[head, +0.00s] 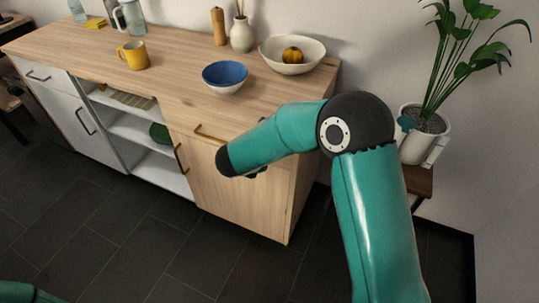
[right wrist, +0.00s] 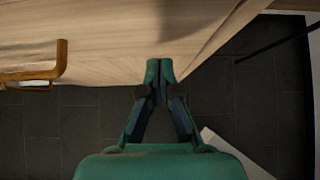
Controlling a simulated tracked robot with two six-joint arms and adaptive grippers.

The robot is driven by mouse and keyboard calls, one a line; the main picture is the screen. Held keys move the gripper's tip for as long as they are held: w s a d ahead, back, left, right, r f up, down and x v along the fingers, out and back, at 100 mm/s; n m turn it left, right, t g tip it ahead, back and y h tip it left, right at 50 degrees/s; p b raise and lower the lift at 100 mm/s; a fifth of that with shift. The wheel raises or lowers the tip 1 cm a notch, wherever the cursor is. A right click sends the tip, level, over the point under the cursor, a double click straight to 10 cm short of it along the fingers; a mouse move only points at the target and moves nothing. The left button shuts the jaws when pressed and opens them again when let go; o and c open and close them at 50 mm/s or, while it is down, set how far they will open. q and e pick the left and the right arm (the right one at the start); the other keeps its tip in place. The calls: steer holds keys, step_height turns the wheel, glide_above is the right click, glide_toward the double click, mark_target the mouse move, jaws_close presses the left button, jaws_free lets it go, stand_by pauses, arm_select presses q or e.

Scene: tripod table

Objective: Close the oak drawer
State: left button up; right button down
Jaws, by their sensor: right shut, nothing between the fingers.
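The oak drawer (head: 192,122) is at the top of the right-hand oak section of the cabinet, with a brass handle (head: 208,135). My right forearm hides part of its front, and I cannot tell from the head view how far it stands out. In the right wrist view, the brass handle (right wrist: 60,60) is at the left, and pale oak (right wrist: 110,45) fills the top. My right gripper (right wrist: 160,66) is shut and empty, its fingertips at the oak's edge, right of the handle; contact is unclear. In the head view its fingers are mostly hidden. My left gripper is out of view.
On the countertop stand a blue bowl (head: 225,76), a cream bowl (head: 292,54), a yellow mug (head: 134,54) and a vase (head: 241,35). An oak door (head: 222,185) with a dark handle is below the drawer. A potted plant (head: 425,130) stands right. The dark floor in front is clear.

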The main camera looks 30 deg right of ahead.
steer(key=a+f+v, duration=0.1)
steer(key=v, duration=0.9)
steer(key=s+a+f+m+g+y+p, duration=0.2)
steer(key=s+f+m+y+p, duration=0.3)
steer(key=s+f+m, duration=0.3)
steer(key=s+a+f+m+g+y+p, duration=0.3)
steer(key=s+a+f+m+y+p, duration=0.2)
steer(key=s+m, duration=0.9)
step_height(320, 180, down, 4)
steer(key=m+y+p, duration=0.1)
steer(key=m+p, duration=0.1)
steer(key=m, duration=0.3)
steer(key=shift+s+r, duration=0.2)
steer(key=shift+s, duration=0.1)
